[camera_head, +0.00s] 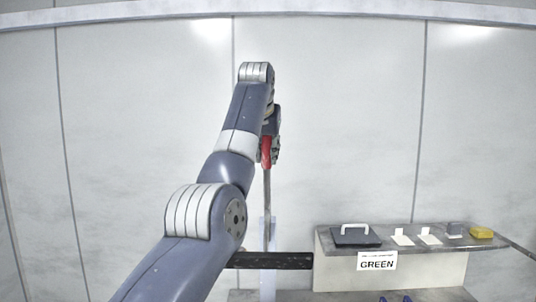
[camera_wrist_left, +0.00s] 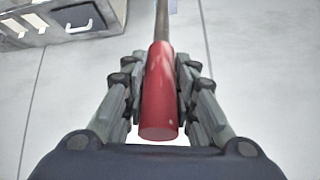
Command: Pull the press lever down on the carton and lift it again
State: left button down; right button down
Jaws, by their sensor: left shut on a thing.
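The press lever is a thin grey rod with a red handle (camera_head: 266,150). It stands roughly upright in the head view, red end up. My left gripper (camera_head: 272,140) is shut on the red handle, partly hidden behind my arm. In the left wrist view the red handle (camera_wrist_left: 159,95) lies between the fingers of my left gripper (camera_wrist_left: 158,85), and the rod runs on away from it. The press's lower part is mostly hidden by my arm; a pale upright post (camera_head: 267,280) shows. I cannot make out the carton. My right gripper is not in view.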

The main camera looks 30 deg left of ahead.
pick_arm(q)
jog(key=shift+a+r, duration=0.1)
jog(key=shift+r, duration=0.2)
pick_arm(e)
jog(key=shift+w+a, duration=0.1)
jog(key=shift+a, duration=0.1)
pick_arm(q)
jog(key=shift+r, duration=0.1)
jog(key=c, duration=1.3)
grip_release()
jog(key=shift+w, duration=0.15)
jog(key=shift+c, duration=0.2)
jog(key=shift+o, duration=0.2)
jog(key=shift+w+a+f, duration=0.15)
jog(key=shift+w+f, duration=0.05)
jog(key=shift+f, duration=0.15)
jog(key=shift+s+r, duration=0.2)
jog(key=shift+r, duration=0.05)
jog(key=v, duration=1.1)
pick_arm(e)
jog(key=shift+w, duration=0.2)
pick_arm(q)
jog(key=shift+r, duration=0.15)
jog(key=shift+s+d, duration=0.1)
jog(key=shift+d, duration=0.1)
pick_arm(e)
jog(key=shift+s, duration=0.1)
